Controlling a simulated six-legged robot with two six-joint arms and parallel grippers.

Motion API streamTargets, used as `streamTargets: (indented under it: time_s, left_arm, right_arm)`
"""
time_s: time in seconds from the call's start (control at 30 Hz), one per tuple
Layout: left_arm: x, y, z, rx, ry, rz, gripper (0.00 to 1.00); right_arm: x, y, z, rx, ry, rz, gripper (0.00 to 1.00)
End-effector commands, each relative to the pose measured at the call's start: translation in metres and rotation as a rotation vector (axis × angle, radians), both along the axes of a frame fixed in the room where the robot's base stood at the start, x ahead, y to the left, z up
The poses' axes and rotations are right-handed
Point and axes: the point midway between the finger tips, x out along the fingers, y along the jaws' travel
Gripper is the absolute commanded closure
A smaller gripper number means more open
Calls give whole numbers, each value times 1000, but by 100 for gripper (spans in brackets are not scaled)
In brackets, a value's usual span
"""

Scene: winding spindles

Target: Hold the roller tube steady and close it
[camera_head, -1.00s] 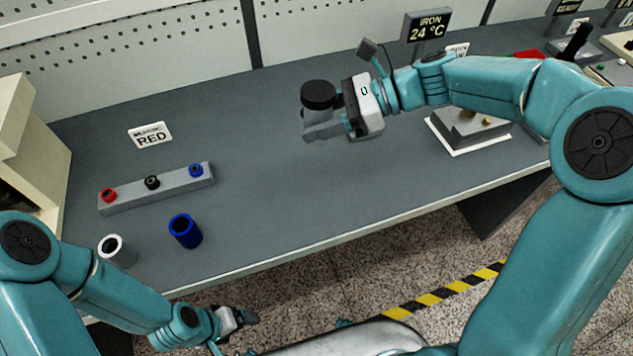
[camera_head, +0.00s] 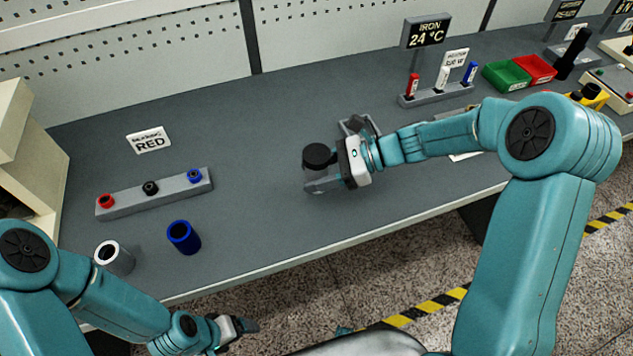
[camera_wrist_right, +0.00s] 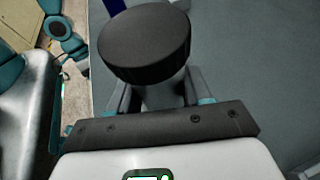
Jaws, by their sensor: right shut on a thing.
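My right gripper (camera_head: 316,180) is shut on a tube with a wide round black top (camera_head: 319,156), upright over the middle of the table. In the right wrist view the black top (camera_wrist_right: 145,42) stands above the fingers, and the grey body below it is mostly hidden. Whether the tube touches the table is hard to tell. A white tube (camera_head: 114,258) and a blue tube (camera_head: 184,238) stand upright and open-topped at the table's front left. My left gripper (camera_head: 245,325) is low, in front of the table edge and away from the tubes; its jaw opening is unclear.
A grey rack (camera_head: 172,196) holds small red, black and blue round pieces. A sign reading RED (camera_head: 149,139) stands behind it. At the back right are a stand of coloured pieces (camera_head: 438,94), a green bin (camera_head: 506,75) and a red bin (camera_head: 537,68). The centre-left tabletop is clear.

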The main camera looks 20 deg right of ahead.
Motion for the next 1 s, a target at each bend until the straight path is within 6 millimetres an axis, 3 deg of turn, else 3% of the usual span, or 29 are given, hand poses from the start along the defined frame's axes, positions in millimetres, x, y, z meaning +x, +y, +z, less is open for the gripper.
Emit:
streamTargets:
  time_s: [0.2, 0.63, 0.67, 0.73, 1.0]
  left_arm:
    - [0, 0, -1, 0, 0, 0, 15]
    - [0, 0, -4, 0, 0, 0, 15]
    - [0, 0, -4, 0, 0, 0, 15]
    - [0, 0, -3, 0, 0, 0, 15]
    - [0, 0, -3, 0, 0, 0, 15]
  right_arm:
    - [0, 0, -33, 2, 4, -1, 100]
    - [0, 0, -41, 1, 1, 1, 100]
    - [0, 0, -41, 0, 1, 1, 48]
    - [0, 0, -40, 0, 1, 1, 26]
    - [0, 0, -39, 0, 1, 1, 26]
